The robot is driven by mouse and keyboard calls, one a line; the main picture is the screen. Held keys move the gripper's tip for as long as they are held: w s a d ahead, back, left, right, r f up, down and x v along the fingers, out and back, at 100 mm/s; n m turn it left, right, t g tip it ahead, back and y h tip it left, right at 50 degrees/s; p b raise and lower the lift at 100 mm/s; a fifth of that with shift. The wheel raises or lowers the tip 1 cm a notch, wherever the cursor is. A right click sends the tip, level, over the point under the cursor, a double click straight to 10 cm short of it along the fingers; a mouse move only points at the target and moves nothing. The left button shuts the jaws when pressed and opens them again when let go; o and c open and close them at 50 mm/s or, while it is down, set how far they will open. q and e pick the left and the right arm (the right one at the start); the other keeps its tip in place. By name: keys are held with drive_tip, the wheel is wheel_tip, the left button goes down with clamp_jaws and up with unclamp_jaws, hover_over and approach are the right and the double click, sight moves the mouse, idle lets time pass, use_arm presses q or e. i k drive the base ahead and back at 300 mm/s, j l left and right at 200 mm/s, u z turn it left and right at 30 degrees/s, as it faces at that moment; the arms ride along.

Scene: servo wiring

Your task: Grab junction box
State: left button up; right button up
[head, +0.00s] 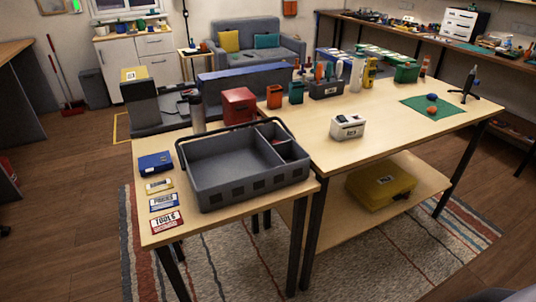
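A small white box (347,128) with a dark label on its front and dark parts on top stands on the right wooden table (400,140), near its front edge. It looks like the junction box, but the label is too small to read for sure. Nothing touches it. Neither of my grippers shows in the head view.
A grey divided tote (222,197) with a raised handle fills much of the left table. Beside it lie a blue case (156,162) and several label cards. Bins, bottles and tools line the right table's back. A yellow case (380,184) sits on the lower shelf. Tabletop around the white box is clear.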

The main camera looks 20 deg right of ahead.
sight(354, 127)
drive_tip(key=z, duration=1.3)
drive_tip(key=i+z, duration=0.3)
drive_tip(key=i, duration=0.65)
